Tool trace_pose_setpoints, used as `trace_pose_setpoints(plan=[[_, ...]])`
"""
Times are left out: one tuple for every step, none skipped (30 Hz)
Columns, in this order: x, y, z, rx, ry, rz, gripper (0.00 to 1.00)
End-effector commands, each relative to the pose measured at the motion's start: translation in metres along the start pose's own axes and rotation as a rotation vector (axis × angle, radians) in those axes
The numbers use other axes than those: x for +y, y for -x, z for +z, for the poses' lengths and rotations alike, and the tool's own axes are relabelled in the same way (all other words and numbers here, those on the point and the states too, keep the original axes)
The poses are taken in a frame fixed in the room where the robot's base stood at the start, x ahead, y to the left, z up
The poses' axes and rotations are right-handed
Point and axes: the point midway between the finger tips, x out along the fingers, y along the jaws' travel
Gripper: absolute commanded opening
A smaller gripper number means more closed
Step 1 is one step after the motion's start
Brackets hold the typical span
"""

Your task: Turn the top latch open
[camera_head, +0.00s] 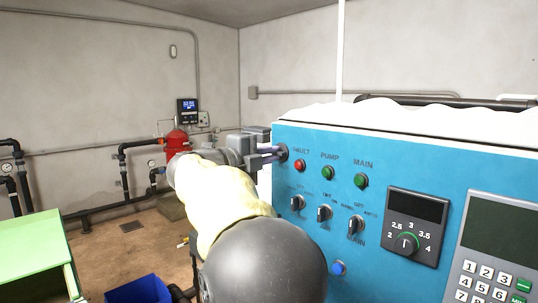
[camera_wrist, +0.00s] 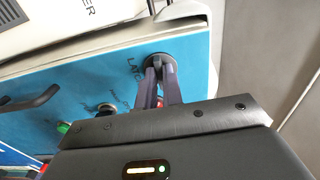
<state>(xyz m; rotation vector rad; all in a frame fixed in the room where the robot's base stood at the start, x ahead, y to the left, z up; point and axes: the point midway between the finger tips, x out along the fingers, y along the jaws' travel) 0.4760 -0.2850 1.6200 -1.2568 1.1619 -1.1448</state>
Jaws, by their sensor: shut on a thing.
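The top latch is a dark round knob (camera_wrist: 157,58) near the upper corner of the blue panel in the wrist view. It also shows at the panel's upper left edge in the head view (camera_head: 283,151). My gripper (camera_wrist: 161,72) is shut on the latch, with one finger on each side of it. In the head view my gripper (camera_head: 274,154) reaches the latch from the left. The fingers hide part of the latch, and I cannot tell how far it is turned.
The blue panel (camera_head: 310,220) carries a red fault light (camera_head: 300,165), green lights, several switches, a dial (camera_head: 408,243) and a keypad (camera_head: 485,285). A green box (camera_head: 35,245) and a blue bin (camera_head: 138,290) stand at lower left. Pipes and a red tank (camera_head: 176,141) are behind.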

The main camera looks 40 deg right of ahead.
Motion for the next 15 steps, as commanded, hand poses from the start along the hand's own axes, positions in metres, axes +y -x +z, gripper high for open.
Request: trace_pose_setpoints(plan=[[0.0000,0.0003,0.0006,-0.002,0.002,-0.001,0.00],[0.0001,0.0003,0.0006,-0.002,0.002,0.000,0.00],[0.0001,0.0003,0.0006,-0.002,0.002,0.000,0.00],[0.0001,0.0003,0.0006,-0.002,0.002,0.000,0.12],[0.0001,0.0003,0.0007,-0.002,0.002,0.000,0.18],[0.0001,0.0003,0.0006,-0.002,0.002,0.000,0.26],[0.0002,0.0003,0.0006,-0.002,0.001,0.000,0.30],[0.0002,0.0002,0.0005,-0.001,0.001,0.000,0.30],[0.0002,0.0002,0.0005,-0.001,0.001,0.000,0.30],[0.0002,0.0002,0.0005,-0.001,0.001,0.000,0.30],[0.0002,0.0002,0.0004,-0.001,0.001,0.000,0.30],[0.0002,0.0001,0.0003,-0.001,0.001,0.000,0.30],[0.0002,0.0001,0.0003,-0.001,0.001,0.000,0.30],[0.0002,0.0001,0.0003,-0.001,0.000,0.000,0.30],[0.0003,0.0004,0.0003,-0.001,0.000,0.000,0.30]])
